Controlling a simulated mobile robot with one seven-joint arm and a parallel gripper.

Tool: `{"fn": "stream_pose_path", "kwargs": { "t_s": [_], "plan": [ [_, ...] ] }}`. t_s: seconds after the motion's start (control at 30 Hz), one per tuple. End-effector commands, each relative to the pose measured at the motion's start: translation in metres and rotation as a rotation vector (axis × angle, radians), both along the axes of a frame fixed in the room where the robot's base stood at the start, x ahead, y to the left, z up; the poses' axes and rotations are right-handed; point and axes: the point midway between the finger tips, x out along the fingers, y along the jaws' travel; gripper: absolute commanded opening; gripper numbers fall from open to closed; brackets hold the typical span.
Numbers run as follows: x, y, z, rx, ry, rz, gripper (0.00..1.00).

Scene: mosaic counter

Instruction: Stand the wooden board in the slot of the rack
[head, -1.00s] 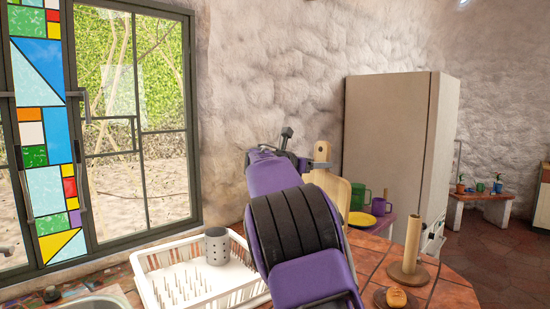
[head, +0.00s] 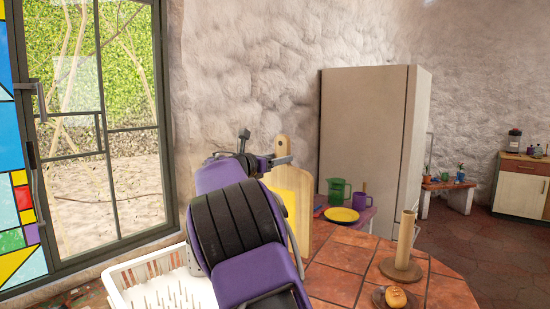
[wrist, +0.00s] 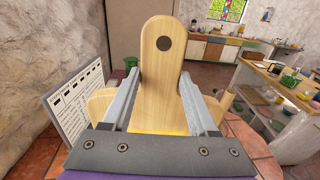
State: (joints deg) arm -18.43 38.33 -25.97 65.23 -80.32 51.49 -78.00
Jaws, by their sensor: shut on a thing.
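The wooden board (head: 301,205) is pale, with a rounded handle and a hole in it. It hangs upright from my gripper (head: 277,163), handle up, partly behind my purple arm in the head view. In the wrist view the board's handle (wrist: 163,60) stands between the two fingers, which are shut on it, and the wider part of the board shows behind them. A yellow patch shows low on the board. The white rack (head: 118,291) with rows of prongs stands at the lower left of the head view, left of the board and partly hidden by my arm.
A tiled counter (head: 345,262) carries a wooden post on a round base (head: 403,250) and a small bread roll on a dish (head: 396,297). A yellow plate (head: 341,215), green jug (head: 338,190) and purple mug (head: 363,203) stand behind. A tall fridge (head: 365,140) is at the back.

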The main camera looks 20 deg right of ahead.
Motion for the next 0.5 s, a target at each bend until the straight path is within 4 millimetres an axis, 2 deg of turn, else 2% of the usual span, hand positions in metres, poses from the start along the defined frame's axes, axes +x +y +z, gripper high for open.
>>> {"fn": "stream_pose_path", "kwargs": {
  "t_s": [0.5],
  "plan": [
    [0.000, 0.000, -0.034, -0.003, -0.002, 0.000, 0.00]
  ]
}}
